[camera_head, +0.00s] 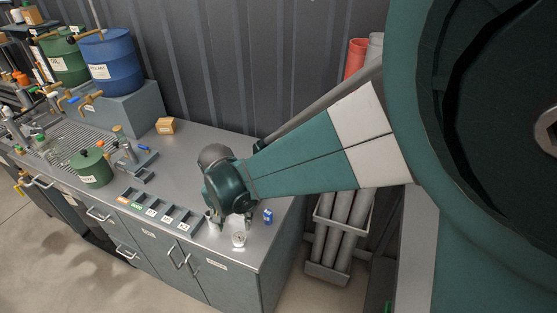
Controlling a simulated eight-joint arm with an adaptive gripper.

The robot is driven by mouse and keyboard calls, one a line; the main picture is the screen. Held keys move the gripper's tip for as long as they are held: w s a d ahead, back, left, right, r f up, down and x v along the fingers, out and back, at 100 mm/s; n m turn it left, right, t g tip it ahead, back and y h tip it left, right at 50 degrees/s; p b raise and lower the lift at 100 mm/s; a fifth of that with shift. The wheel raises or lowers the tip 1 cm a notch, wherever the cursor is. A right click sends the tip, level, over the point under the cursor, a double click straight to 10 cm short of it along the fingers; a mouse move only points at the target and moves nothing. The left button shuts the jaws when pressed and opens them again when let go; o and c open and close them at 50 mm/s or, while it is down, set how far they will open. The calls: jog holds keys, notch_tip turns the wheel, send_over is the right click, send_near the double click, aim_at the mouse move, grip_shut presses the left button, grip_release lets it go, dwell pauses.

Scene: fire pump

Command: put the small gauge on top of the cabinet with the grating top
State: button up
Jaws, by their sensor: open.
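The small gauge (239,239), with a round white face, lies on the grey worktop near its front right edge. My gripper (231,222) points down at the worktop just behind the gauge, open, with its fingers apart. The gauge shows in front of the fingers, and I cannot tell whether they touch it. My arm hides part of the worktop behind the gripper.
A small blue box (268,216) stands right of my gripper. A divided tray (160,212) lies to its left. A blue drum (110,62) stands behind. The middle worktop is mostly clear.

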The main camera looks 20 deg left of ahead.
jog(key=shift+s+r, duration=0.1)
jog(key=shift+r, duration=0.3)
dwell(0.6)
jog(key=w+d+r+t, duration=0.1)
jog(key=w+d+r, duration=0.3)
jog(key=d, duration=0.6)
jog(key=w+d+r+m+y, duration=0.1)
jog(key=d+r, duration=0.5)
jog(key=d, duration=0.4)
jog(key=w+d+r+t, duration=0.1)
jog(key=w+d+r, duration=0.3)
jog(key=d, duration=0.5)
jog(key=s+d+r+t, duration=0.1)
jog(key=s+d, duration=0.2)
jog(key=d, duration=0.6)
jog(key=s+d+r+m+t+h, duration=0.1)
jog(key=s+d, duration=0.3)
jog(key=d, duration=0.6)
jog(key=s+d+r+t, duration=0.1)
jog(key=s+d, duration=0.3)
jog(key=d, duration=0.5)
jog(key=shift+d+r+m+t, duration=0.3)
jog(key=shift+r+m+t, duration=0.1)
jog(key=shift+r, duration=0.5)
